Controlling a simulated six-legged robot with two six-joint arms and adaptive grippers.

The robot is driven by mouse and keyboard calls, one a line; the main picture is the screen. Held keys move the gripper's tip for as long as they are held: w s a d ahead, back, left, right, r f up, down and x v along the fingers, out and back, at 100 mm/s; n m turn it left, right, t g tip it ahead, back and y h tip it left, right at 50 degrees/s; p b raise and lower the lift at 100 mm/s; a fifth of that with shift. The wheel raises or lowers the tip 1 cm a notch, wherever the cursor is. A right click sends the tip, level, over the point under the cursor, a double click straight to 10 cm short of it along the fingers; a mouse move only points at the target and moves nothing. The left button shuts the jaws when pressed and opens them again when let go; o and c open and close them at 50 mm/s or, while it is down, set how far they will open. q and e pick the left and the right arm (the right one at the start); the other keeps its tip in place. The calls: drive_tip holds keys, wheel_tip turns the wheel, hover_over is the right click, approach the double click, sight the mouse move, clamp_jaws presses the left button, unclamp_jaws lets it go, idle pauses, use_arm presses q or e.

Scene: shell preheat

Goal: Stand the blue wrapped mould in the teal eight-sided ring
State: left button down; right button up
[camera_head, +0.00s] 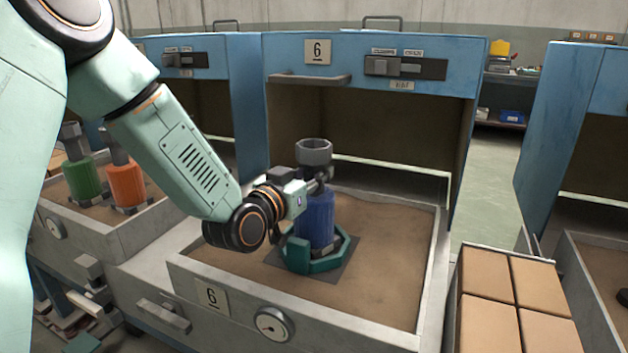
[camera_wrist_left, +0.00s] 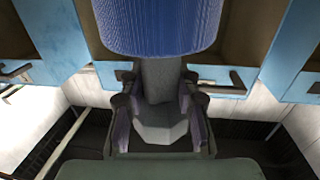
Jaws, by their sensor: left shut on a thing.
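The blue wrapped mould (camera_head: 317,217) is upright, with a grey neck and a flared grey cup on top. Its lower end appears to be inside the teal eight-sided ring (camera_head: 325,264), whose near wall hides its foot. I cannot tell whether it rests on the bottom. The ring sits on a dark plate in the sand tray numbered 6. My left gripper (camera_head: 321,183) is shut on the mould's grey neck, above the blue wrap. In the left wrist view the blue wrap (camera_wrist_left: 155,25) is at the top and the gripper's fingers (camera_wrist_left: 160,105) flank the neck. My right gripper is not in view.
The sand tray (camera_head: 432,265) has raised walls and clear sand around the ring. The blue oven (camera_head: 375,55) stands open behind it. A green mould (camera_head: 82,178) and an orange mould (camera_head: 127,184) stand in the left tray. Brown blocks (camera_head: 487,275) fill a box at right.

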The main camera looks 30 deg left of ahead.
use_arm(q)
drive_tip(key=shift+w, duration=0.1)
drive_tip(key=shift+r, duration=0.1)
drive_tip(key=shift+f, duration=0.35)
drive_tip(key=c, duration=1.3)
unclamp_jaws()
drive_tip(key=o, duration=0.3)
